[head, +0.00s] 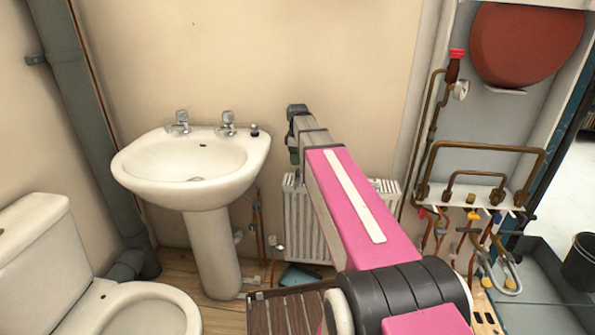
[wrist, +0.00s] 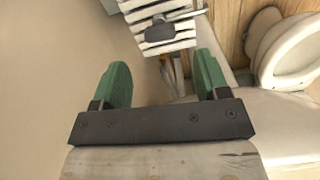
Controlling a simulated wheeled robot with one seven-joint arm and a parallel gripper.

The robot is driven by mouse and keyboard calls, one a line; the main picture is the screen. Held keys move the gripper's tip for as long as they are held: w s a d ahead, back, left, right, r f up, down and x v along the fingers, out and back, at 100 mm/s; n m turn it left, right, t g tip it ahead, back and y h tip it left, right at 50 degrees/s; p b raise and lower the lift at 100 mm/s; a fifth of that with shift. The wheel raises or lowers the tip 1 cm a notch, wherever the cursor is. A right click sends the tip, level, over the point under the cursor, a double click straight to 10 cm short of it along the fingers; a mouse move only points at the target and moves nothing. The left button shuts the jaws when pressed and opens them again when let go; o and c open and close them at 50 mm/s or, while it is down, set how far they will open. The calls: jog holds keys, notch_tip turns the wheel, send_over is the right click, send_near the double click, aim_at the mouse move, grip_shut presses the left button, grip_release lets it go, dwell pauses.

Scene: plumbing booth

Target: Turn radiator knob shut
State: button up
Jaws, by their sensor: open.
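The white radiator (head: 303,222) stands low on the wall right of the basin, partly hidden behind my arm. A small pale valve knob (head: 277,246) shows at its lower left, beside thin copper pipes. My gripper (head: 293,155) is high above the radiator's left end, apart from it. In the wrist view my gripper (wrist: 162,82) has its two green fingers spread wide with nothing between them. The radiator's white fins (wrist: 150,44) lie beyond the fingertips, with a dark grey piece over them that I cannot identify. The knob is not clear in that view.
The white basin (head: 190,165) on its pedestal is close left of my gripper. A toilet (head: 140,308) is at the lower left. A slatted wooden box (head: 288,312) stands in front of the radiator. Copper pipework (head: 478,190) and a red tank (head: 527,42) are at the right.

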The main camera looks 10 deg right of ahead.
aim_at(297, 170)
jog(key=shift+f, duration=3.35)
jog(key=c, duration=0.9)
